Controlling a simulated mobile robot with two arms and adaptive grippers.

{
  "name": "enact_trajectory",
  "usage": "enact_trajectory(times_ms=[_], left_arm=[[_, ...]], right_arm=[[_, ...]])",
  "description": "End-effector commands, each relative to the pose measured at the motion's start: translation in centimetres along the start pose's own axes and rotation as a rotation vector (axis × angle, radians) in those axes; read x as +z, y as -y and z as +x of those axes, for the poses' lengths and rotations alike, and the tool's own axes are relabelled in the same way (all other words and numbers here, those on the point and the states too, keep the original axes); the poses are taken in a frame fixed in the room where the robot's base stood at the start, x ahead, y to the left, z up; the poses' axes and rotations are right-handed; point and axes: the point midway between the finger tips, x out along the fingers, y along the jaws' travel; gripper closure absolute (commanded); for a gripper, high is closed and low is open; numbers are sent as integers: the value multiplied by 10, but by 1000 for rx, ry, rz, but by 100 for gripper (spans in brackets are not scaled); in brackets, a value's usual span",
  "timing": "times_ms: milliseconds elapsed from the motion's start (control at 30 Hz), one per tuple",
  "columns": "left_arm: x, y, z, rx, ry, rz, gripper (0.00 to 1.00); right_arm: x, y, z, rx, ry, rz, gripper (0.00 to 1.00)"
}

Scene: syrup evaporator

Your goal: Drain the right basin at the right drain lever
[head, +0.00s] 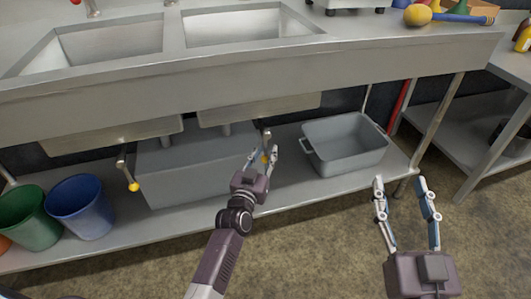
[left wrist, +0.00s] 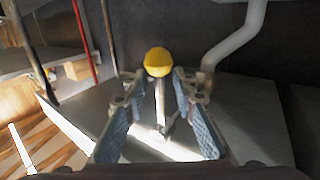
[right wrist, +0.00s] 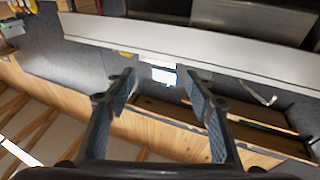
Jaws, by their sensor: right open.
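The right basin (head: 246,28) is a steel sink bowl at the top of the head view; I cannot tell whether it holds liquid. Below it hangs the right drain lever (head: 265,137) with a yellow knob, partly behind my left gripper (head: 263,154). In the left wrist view the yellow knob (left wrist: 158,62) is at the tips of the two fingers, roughly centred, with its shaft running between them. The fingers stand apart, one on each side, with gaps visible. My right gripper (head: 402,184) is open and empty in front of the shelf's right end.
The left basin (head: 92,48) and a left lever with a yellow knob (head: 134,186) are to the left. A grey tub (head: 345,143) stands on the lower shelf (head: 280,183) right of my left gripper. Blue (head: 82,207) and green (head: 28,217) buckets stand at left.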

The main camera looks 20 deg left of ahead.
Motion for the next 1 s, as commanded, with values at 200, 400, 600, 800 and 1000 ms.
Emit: enact_trajectory(times_ms=[200, 400, 600, 800, 1000], left_arm=[[0, 0, 0, 0, 0, 0, 85], [0, 0, 0, 0, 0, 0, 100], [0, 0, 0, 0, 0, 0, 100], [0, 1, 0, 0, 1, 2, 100], [-1, 8, 1, 0, 12, 19, 100]], right_arm=[[0, 0, 0, 0, 1, 0, 51], [0, 0, 0, 0, 1, 0, 51], [0, 0, 0, 1, 1, 0, 51], [1, 0, 0, 1, 5, 0, 51], [21, -2, -2, 5, 104, -3, 51]])
